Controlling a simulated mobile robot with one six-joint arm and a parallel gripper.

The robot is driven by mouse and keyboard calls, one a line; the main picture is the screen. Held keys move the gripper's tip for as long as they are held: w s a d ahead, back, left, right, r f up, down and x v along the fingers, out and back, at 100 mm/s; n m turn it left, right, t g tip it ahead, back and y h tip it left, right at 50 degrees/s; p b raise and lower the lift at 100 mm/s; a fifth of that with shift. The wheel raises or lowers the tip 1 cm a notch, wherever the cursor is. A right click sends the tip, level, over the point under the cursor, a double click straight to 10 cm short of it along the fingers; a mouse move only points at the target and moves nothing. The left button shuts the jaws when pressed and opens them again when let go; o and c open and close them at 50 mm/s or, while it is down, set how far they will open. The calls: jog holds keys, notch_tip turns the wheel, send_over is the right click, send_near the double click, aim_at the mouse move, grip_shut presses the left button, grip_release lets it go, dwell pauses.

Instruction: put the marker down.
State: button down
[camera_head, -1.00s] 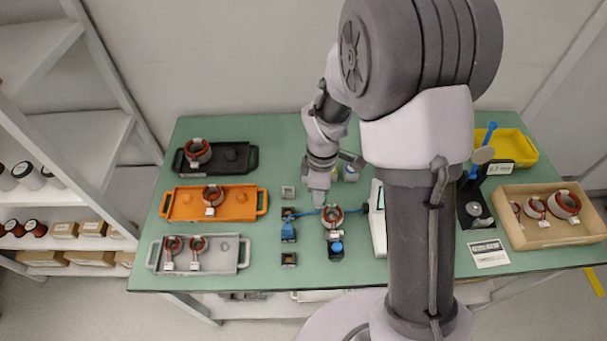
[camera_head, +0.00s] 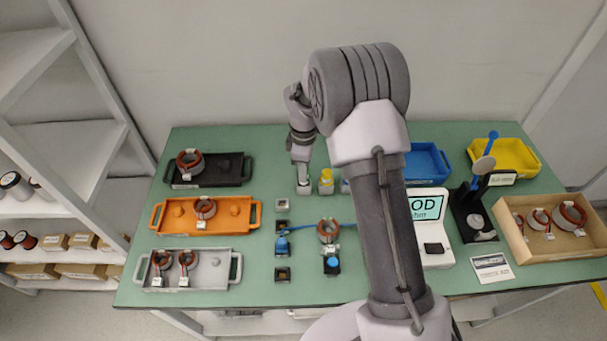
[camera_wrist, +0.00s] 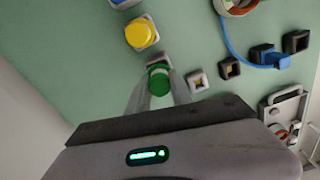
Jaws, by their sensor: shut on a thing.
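My gripper (camera_wrist: 158,95) is shut on a green-topped marker (camera_wrist: 158,81), with one finger on each side of it in the wrist view. In the head view my gripper (camera_head: 302,172) is low at the back middle of the table. A pale grey block (camera_wrist: 160,59) shows just behind the green top; I cannot tell whether the marker sits in it or is above it. A yellow-topped marker (camera_wrist: 140,33) stands in a grey holder beside it, also seen in the head view (camera_head: 326,181). A blue-topped one (camera_wrist: 120,3) is partly cut off beyond.
Small square blocks (camera_head: 282,205) run toward the front edge. A copper-wound stator (camera_head: 328,231) with blue leads is mid-table. Black (camera_head: 236,167), orange (camera_head: 240,212) and grey trays (camera_head: 221,272) lie left. The tester (camera_head: 438,256), blue bin (camera_head: 443,165) and wooden box (camera_head: 520,250) are right.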

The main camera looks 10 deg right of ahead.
jog(key=shift+f, duration=0.7)
jog(key=shift+f, duration=0.35)
jog(key=c, duration=1.1)
grip_release()
jog(key=shift+c, duration=0.2)
